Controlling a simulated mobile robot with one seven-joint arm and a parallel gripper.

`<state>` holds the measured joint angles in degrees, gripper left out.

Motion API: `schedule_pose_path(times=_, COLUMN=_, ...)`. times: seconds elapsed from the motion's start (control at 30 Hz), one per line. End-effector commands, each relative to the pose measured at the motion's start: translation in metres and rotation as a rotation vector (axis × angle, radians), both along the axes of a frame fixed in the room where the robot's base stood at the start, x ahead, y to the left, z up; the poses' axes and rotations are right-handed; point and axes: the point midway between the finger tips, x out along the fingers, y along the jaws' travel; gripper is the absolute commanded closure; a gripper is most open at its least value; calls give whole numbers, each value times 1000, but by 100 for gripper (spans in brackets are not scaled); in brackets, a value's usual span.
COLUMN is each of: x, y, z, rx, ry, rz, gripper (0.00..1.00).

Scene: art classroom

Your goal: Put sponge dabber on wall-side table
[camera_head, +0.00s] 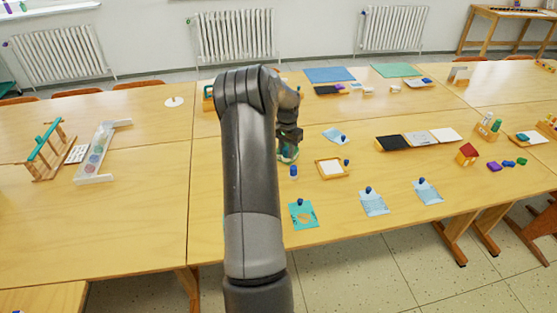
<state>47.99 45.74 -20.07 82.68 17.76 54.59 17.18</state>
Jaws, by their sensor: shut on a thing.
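My gripper (289,134) is over the central table (240,215), partly hidden by my own arm. It is shut on a small greenish-white thing (288,154), mostly hidden by the fingers; I cannot tell for sure whether this is the sponge dabber. A small blue-topped piece (293,172) stands just below it on the table. Similar blue-topped pieces stand on a teal sheet (303,216) and on two pale blue sheets (374,204). A wooden table (508,13) stands against the wall at the far right, probably the wall-side table.
A wooden frame (333,168) and dark and white panels (393,143) lie right of my gripper. A wooden rack (46,150) and a paint tray (97,152) are at left. Floor (440,280) shows at front right.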

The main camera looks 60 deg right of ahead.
Motion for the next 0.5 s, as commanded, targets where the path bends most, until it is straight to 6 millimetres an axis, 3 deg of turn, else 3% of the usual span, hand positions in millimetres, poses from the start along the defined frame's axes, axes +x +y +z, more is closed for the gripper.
schedule_pose_path(times=0.2, x=42, y=4, z=-25, rx=-1, ry=0, rz=1, gripper=100)
schedule_pose_path(times=0.5, x=53, y=5, z=-44, rx=0, ry=0, rz=-1, gripper=100)
